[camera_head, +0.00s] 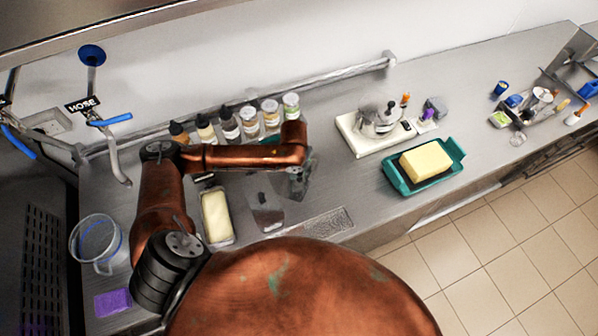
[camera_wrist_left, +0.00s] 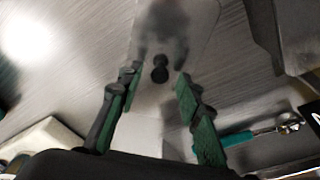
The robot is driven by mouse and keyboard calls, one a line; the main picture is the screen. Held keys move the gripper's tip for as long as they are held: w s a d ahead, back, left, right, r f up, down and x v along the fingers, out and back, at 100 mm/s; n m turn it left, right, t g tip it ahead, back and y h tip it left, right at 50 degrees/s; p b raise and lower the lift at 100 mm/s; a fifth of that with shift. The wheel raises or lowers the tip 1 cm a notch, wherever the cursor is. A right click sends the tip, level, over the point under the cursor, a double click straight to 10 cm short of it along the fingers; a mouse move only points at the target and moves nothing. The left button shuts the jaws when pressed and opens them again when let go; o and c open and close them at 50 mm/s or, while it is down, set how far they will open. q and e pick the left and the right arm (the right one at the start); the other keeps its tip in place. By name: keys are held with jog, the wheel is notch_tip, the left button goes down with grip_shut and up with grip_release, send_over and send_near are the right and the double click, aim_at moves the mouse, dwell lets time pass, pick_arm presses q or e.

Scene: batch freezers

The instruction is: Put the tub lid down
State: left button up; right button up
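The tub lid (camera_head: 266,214) is a grey metallic plate with a small dark knob. In the head view it appears to lie on the steel counter, right of an open tub of pale yellow content (camera_head: 216,216). My left gripper (camera_head: 298,186) is just to the right of and behind the lid in that view. In the left wrist view the gripper (camera_wrist_left: 157,76) is open, with its green-padded fingers apart. The black knob (camera_wrist_left: 160,68) shows between and just past the fingertips, with a gap on both sides. My right gripper is not in view.
Several bottles and jars (camera_head: 250,120) stand along the wall. A scale (camera_head: 372,134) and a teal tray with butter (camera_head: 425,174) are to the right. A clear jug (camera_head: 96,243) and purple sponge (camera_head: 113,302) are at left. A teal-handled scoop (camera_wrist_left: 240,137) lies near the gripper.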

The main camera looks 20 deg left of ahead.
aim_at(297, 182)
pick_arm(q)
notch_tip(297, 182, up, 11)
jog(key=s, duration=0.1)
jog(key=shift+s, duration=0.3)
dwell(0.4)
